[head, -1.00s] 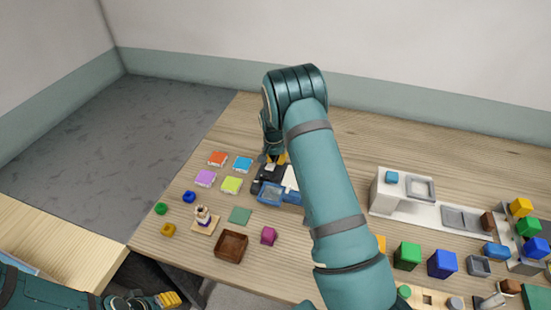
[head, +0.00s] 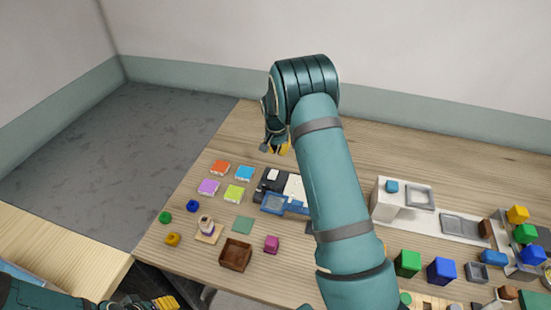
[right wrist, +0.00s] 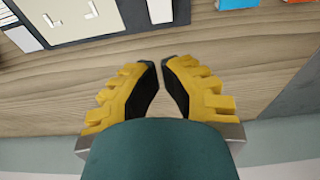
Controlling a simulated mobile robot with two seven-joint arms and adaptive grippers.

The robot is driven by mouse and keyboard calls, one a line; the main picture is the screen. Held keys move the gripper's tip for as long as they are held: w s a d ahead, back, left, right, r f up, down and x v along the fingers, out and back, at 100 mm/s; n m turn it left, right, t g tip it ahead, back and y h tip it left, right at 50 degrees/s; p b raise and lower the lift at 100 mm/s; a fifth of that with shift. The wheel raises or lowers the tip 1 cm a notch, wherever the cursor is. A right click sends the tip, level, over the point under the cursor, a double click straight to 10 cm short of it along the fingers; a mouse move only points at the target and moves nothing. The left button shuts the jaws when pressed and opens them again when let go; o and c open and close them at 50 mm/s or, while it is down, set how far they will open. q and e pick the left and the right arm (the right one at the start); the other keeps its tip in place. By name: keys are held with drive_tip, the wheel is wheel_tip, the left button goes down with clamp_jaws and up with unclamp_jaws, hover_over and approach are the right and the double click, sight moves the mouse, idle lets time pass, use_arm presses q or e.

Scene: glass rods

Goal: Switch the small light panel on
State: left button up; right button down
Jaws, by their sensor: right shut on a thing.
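A dark unit with a white rocker-like piece (head: 272,174) stands beside a white panel (head: 293,186), left of my right forearm in the head view. I cannot tell whether it is lit. In the right wrist view the white piece (right wrist: 159,10) and the pale panel with L-shaped marks (right wrist: 70,16) are at the top edge. My right gripper (head: 277,149) is behind and above them, apart from them. In the right wrist view its yellow fingers (right wrist: 161,68) are close together, and what they hold cannot be made out. My left gripper (head: 165,303) is at the bottom left, partly visible.
A brown tray (head: 235,254) and a magenta block (head: 272,244) are nearer. A white stand (head: 391,203) is right. Bare wood lies behind the unit.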

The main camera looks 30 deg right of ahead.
wheel_tip(320, 180, up, 7)
drive_tip(key=d, duration=0.1)
drive_tip(key=shift+w, duration=0.2)
idle(0.5)
